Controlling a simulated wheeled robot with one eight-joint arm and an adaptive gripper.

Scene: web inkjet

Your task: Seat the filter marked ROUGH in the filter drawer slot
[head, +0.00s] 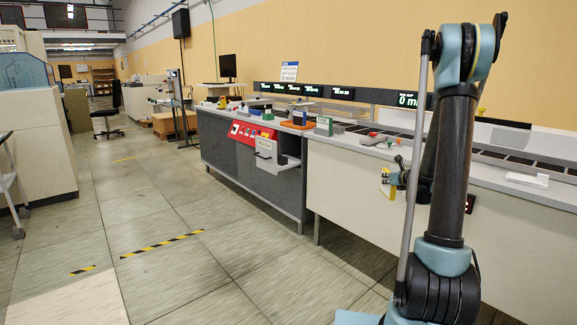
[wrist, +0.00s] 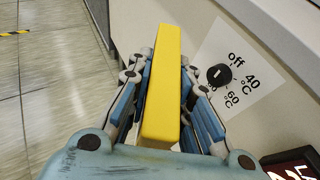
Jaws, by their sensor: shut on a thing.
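My gripper (wrist: 165,75) is shut on a yellow block (wrist: 160,90), its fingers on both sides. The block is long and flat-edged; no marking shows on the face I see, so I cannot tell whether it is the ROUGH filter. In the head view my gripper (head: 397,178) is in front of the pale bench, partly behind my arm, with a bit of the yellow block (head: 386,187) showing. A grey drawer-like box (head: 270,158) sticks out from the dark grey bench, under a red panel (head: 252,134). I cannot read any slot in it.
A dial (wrist: 219,74) marked off, 40 and 60 °C is on the pale bench front (head: 345,185), close right of the block. Small items crowd the bench tops.

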